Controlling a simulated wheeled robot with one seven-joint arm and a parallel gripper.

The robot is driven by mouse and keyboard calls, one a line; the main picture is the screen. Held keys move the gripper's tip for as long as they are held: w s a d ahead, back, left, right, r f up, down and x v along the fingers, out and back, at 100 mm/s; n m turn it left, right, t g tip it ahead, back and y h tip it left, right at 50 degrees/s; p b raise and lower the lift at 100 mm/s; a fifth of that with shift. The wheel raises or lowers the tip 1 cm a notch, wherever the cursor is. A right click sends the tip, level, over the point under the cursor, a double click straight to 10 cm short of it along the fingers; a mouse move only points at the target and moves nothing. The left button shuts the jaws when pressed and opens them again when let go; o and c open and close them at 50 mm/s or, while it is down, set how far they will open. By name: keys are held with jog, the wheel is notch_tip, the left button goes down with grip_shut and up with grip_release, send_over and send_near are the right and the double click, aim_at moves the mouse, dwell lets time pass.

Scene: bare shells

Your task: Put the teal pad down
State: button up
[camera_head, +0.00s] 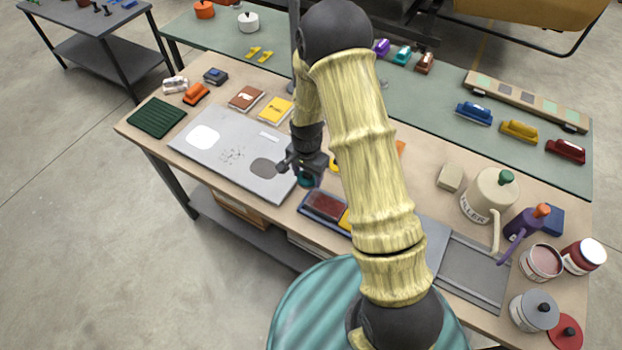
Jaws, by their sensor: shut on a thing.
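My gripper (303,170) is shut on the teal pad (307,181), a small piece of which shows just below the fingers. The pad is near the right edge of a grey panel (215,165) and the left end of a dark tray (312,207). I cannot tell whether the pad touches anything below. My yellow arm hides the area to its right.
The tray holds a dark red pad and something yellow. Red-brown and yellow packets (277,110) lie behind the panel. A cream filler can (490,196), a purple bottle (525,222) and jars crowd the right end. A dark green ribbed mat (157,117) lies far left.

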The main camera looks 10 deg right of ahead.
jog(key=shift+w+d+f+n, duration=0.3)
jog(key=shift+d+n, duration=0.1)
jog(key=shift+n, duration=0.1)
jog(key=w+d+f+n+b, duration=0.2)
jog(key=w+d+n, duration=0.1)
jog(key=d+n, duration=0.2)
jog(key=n, duration=0.2)
jog(key=shift+w+n+b, duration=0.25)
jog(key=shift+n+b, duration=0.05)
